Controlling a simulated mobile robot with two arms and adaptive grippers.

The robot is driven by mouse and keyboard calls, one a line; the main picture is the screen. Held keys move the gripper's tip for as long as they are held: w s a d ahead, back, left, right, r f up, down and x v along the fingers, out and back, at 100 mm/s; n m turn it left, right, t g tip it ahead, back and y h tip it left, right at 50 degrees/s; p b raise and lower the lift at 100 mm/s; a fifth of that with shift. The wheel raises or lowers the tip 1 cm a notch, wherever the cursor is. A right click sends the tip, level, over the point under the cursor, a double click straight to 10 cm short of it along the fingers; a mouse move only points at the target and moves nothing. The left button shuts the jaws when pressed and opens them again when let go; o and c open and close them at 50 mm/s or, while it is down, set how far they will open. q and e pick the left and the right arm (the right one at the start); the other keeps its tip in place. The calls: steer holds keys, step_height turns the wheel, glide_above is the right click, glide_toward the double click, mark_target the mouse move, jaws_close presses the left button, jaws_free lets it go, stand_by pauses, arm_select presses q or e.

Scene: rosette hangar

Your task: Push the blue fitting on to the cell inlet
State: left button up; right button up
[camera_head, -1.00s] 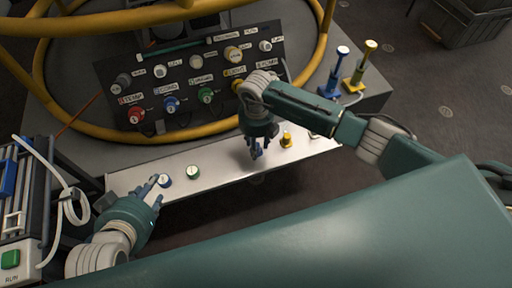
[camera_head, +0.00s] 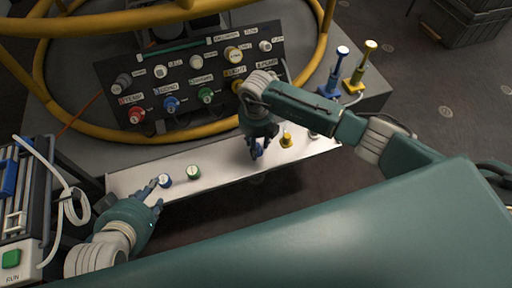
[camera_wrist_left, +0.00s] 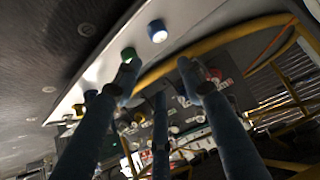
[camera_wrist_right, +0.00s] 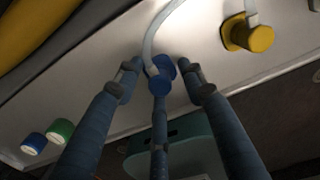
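The blue fitting (camera_wrist_right: 161,80), with a pale hose, stands between my right gripper's fingers in the right wrist view. My right gripper (camera_wrist_right: 159,72) has its fingers spread around the fitting, with gaps at the sides. In the head view this gripper (camera_head: 258,152) is low over the middle of the pale shelf (camera_head: 225,168) and mostly hides the fitting. The black panel (camera_head: 105,68) behind carries the ports. A white port (camera_head: 160,72) has a small label that may read CELL. My left gripper (camera_head: 156,190) is open and empty beside a blue cap (camera_head: 165,181).
A green cap (camera_head: 193,172) and a yellow fitting (camera_head: 286,140) stand on the shelf. A blue plunger (camera_head: 333,75) and a yellow plunger (camera_head: 361,68) stand at the right. A yellow tube ring (camera_head: 60,125) surrounds the panel. A unit with a green button (camera_head: 11,259) is at left.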

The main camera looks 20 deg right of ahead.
jaws_close()
arm_select(q)
steer(key=shift+a, duration=0.1)
arm_select(e)
steer(key=shift+r+p, duration=0.65)
steer(key=shift+r, duration=0.1)
steer(key=shift+r+p, duration=0.65)
steer(key=shift+r, duration=0.1)
steer(key=shift+r+p, duration=1)
steer(key=shift+r, duration=0.2)
arm_select(q)
steer(key=s+a+f+g+y, duration=0.1)
steer(key=s+a+f+g, duration=0.2)
steer(key=s, duration=0.6)
steer(key=shift+s+f+g, duration=0.4)
steer(key=shift+f+g, duration=0.7)
steer(key=shift+f, duration=0.75)
arm_select(e)
steer(key=shift+r, duration=0.3)
